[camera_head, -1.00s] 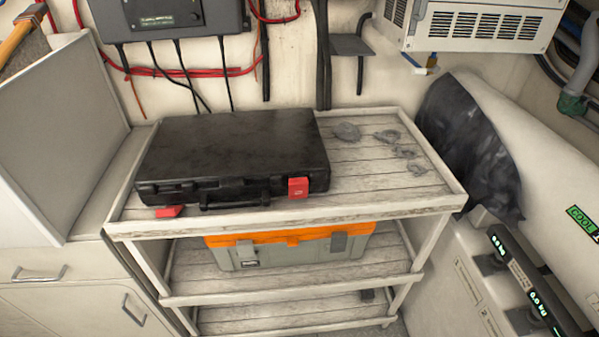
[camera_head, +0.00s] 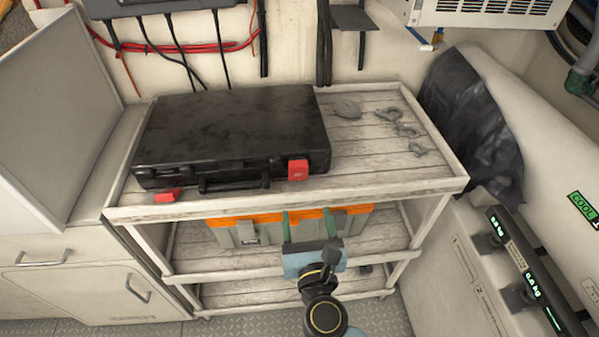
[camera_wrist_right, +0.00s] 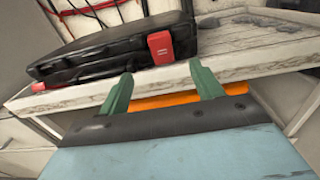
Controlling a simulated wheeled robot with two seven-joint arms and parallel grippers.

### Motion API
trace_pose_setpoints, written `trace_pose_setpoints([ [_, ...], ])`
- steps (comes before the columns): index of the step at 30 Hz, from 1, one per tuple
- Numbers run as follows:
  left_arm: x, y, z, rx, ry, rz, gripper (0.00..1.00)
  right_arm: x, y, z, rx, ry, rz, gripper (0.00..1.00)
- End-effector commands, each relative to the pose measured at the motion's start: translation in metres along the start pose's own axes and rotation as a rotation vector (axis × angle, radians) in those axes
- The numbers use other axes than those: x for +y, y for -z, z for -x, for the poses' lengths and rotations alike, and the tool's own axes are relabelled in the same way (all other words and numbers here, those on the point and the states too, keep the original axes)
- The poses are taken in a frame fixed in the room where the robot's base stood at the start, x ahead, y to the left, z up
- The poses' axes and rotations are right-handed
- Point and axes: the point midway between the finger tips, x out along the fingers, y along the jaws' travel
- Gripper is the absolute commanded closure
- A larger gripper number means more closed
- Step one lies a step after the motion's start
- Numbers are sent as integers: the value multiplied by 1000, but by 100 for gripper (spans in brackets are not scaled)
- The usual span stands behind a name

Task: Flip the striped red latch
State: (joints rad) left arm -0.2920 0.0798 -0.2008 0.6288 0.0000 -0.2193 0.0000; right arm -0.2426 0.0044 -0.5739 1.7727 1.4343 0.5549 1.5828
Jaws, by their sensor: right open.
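A black case (camera_head: 235,130) lies flat on the top shelf of the cart. Its front has two red latches. The right red latch (camera_head: 298,170) stands upright against the case front and shows in the right wrist view (camera_wrist_right: 160,47). The left red latch (camera_head: 167,196) sticks out low, folded down toward the shelf. I cannot make out clear stripes on either. My right gripper (camera_head: 308,212) is open and empty in front of the cart, below the right latch. In the right wrist view its green fingers (camera_wrist_right: 160,74) point toward that latch, apart from it. My left gripper is not in view.
The shelf's raised front rim (camera_head: 380,187) lies between my right gripper and the case. A grey box with an orange lid (camera_head: 232,230) sits on the shelf below. Several grey shackle-like parts (camera_head: 405,130) lie right of the case.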

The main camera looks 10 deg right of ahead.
Motion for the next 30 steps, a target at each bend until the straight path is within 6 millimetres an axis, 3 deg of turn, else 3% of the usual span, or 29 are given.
trace_pose_setpoints([
  [18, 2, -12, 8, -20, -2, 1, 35, 0, -1, -110, -2, 0, 2, 35],
  [24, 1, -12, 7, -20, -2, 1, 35, 0, 0, -127, -1, -1, 1, 35],
  [30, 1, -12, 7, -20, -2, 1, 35, 0, 0, -130, 1, 0, 1, 35],
])
